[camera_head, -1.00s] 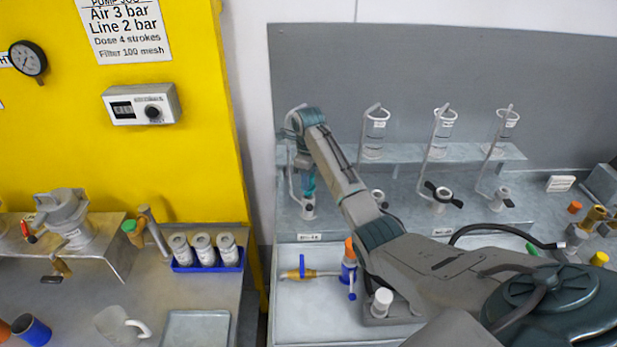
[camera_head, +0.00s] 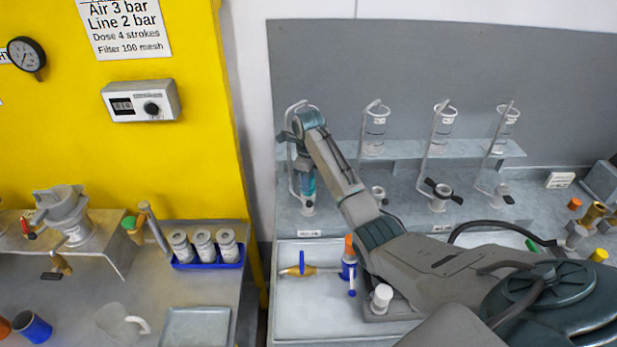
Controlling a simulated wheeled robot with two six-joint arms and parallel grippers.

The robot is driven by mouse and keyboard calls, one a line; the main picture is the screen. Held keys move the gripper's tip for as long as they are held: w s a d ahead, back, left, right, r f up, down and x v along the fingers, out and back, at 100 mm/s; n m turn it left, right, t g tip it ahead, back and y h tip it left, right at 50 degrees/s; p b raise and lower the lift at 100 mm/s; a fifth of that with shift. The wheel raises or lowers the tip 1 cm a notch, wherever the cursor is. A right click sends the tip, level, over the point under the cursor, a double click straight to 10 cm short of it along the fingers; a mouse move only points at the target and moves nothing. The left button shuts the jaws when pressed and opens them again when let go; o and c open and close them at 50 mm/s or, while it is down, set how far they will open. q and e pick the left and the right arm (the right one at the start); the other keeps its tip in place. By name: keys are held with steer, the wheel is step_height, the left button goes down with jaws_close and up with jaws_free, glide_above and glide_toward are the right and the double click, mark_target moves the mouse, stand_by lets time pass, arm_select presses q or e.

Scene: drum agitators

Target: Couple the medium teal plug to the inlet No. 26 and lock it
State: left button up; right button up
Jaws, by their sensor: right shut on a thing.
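My right gripper (camera_head: 304,168) reaches to the leftmost station of the grey bench, pointing down. It is shut on the teal plug (camera_head: 309,186), which looks upright. The plug is directly above or at the leftmost inlet (camera_head: 308,208); whether it is seated in it I cannot tell, since the gripper and wrist cover part of it. A white label (camera_head: 309,233) is on the bench front below this inlet, too small to read surely. My left gripper is not in view.
Other inlets with dark levers stand to the right, such as one (camera_head: 441,196) under a glass cylinder (camera_head: 443,130). A yellow panel (camera_head: 170,150) stands left.

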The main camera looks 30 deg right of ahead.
steer(key=shift+f, duration=0.55)
stand_by(0.6)
steer(key=o, duration=1.1)
steer(key=shift+c, duration=0.2)
steer(key=shift+r, duration=3.95)
